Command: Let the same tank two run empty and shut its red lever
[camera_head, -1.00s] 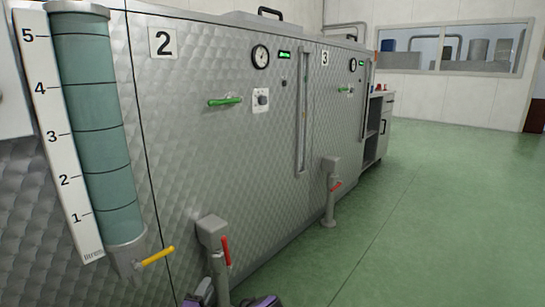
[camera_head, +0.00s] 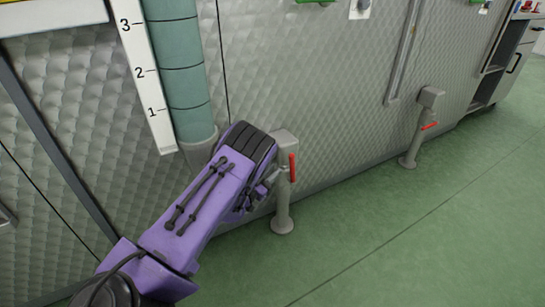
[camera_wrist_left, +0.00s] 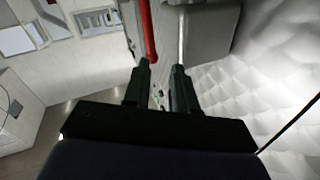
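The tank two front (camera_head: 310,60) is a quilted metal wall; its number plate is out of the current view. Its grey outlet post (camera_head: 283,205) stands on the floor, with a red lever (camera_head: 292,167) upright along its right side. My left gripper (camera_head: 262,192) is beside the post at its left, partly hidden by my purple wrist. In the left wrist view, the gripper (camera_wrist_left: 162,72) has its two fingers apart with nothing between them. The red lever (camera_wrist_left: 147,30) shows just beyond the left fingertip; I cannot tell whether they touch. My right gripper is not in view.
A teal measuring cylinder (camera_head: 180,75) with a numbered scale (camera_head: 147,90) hangs left of the post, close to my wrist. Another outlet post (camera_head: 415,145) with a red lever (camera_head: 429,126) stands further right. The green floor (camera_head: 400,240) is clear at right.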

